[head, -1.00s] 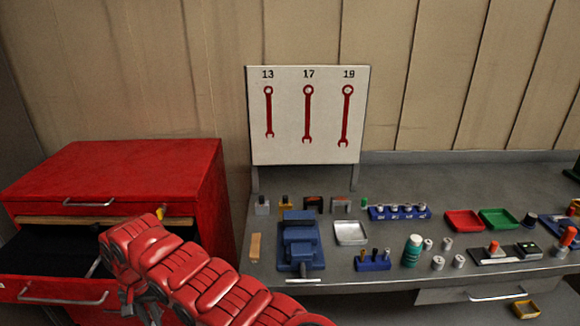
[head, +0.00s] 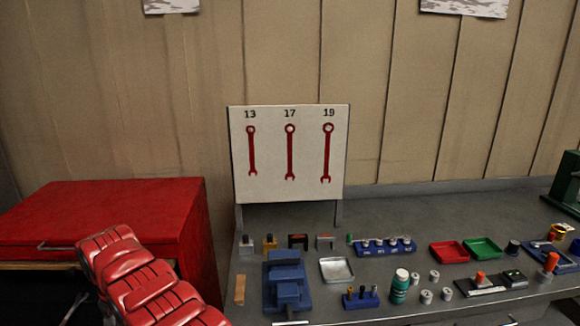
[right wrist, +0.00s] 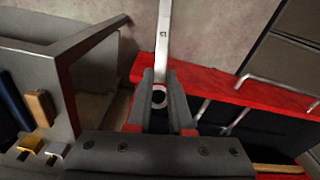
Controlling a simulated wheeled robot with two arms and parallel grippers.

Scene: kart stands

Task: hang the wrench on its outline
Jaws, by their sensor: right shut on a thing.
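My right gripper (right wrist: 158,92) is shut on a silver wrench (right wrist: 164,35). In the right wrist view, the wrench's ring end sits between the jaws and its shaft runs away toward the top edge. In the head view, my red right arm comes up from the lower left, and its gripper is not clearly visible. A white board (head: 240,190) stands at the back of the bench with three red wrench outlines: 13 (head: 252,152), 17 (head: 290,152) and 19 (head: 327,152). All three look bare. My left gripper is out of view.
A red cabinet (head: 120,215) stands left of the bench, its open drawer (right wrist: 215,108) below the gripper in the right wrist view. On the grey bench (head: 225,300) are a blue vise (head: 285,280), a silver tray (head: 337,270), a green bottle (head: 400,287) and several small parts.

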